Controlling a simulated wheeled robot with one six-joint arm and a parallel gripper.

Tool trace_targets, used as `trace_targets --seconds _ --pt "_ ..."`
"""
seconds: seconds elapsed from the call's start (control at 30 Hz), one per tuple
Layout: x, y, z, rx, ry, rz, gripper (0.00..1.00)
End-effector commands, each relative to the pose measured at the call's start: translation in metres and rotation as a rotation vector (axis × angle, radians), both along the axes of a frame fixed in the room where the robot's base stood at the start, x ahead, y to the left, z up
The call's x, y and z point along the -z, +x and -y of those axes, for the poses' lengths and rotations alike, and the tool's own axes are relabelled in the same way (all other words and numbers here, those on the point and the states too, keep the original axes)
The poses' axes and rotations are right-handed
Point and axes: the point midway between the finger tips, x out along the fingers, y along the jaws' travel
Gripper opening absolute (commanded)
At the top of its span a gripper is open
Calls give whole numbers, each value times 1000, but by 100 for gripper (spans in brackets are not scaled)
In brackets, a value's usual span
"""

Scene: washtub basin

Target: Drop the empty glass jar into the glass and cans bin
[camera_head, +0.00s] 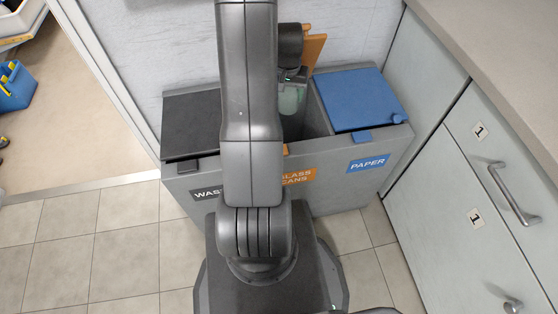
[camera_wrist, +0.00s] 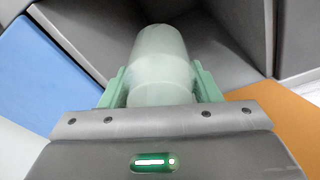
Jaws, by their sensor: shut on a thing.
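The glass jar (camera_wrist: 158,65) is pale and translucent. In the wrist view it sits between the two green fingers of my gripper (camera_wrist: 160,88), which is shut on it. In the head view the jar (camera_head: 289,101) shows beside my arm, in or just above the opening of the middle compartment. The glass and cans bin (camera_head: 300,176) is that middle compartment, with an orange label partly hidden by my arm. Its orange lid (camera_head: 315,48) stands raised at the back. The wrist view shows grey compartment walls around and beyond the jar.
The waste compartment at the left has a closed black lid (camera_head: 191,122). The paper compartment at the right has a closed blue lid (camera_head: 357,98). Grey cabinets (camera_head: 480,190) stand close on the right. A doorway with a blue caddy (camera_head: 14,86) is at the left.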

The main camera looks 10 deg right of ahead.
Motion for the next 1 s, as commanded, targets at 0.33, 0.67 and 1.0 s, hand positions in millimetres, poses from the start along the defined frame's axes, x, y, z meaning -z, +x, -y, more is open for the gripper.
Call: trace_targets --seconds 0.33,0.67,1.0 --pt "36 0 0 -1 0 0 29" --pt "36 0 0 -1 0 1 70" --pt "35 0 0 -1 0 0 82"
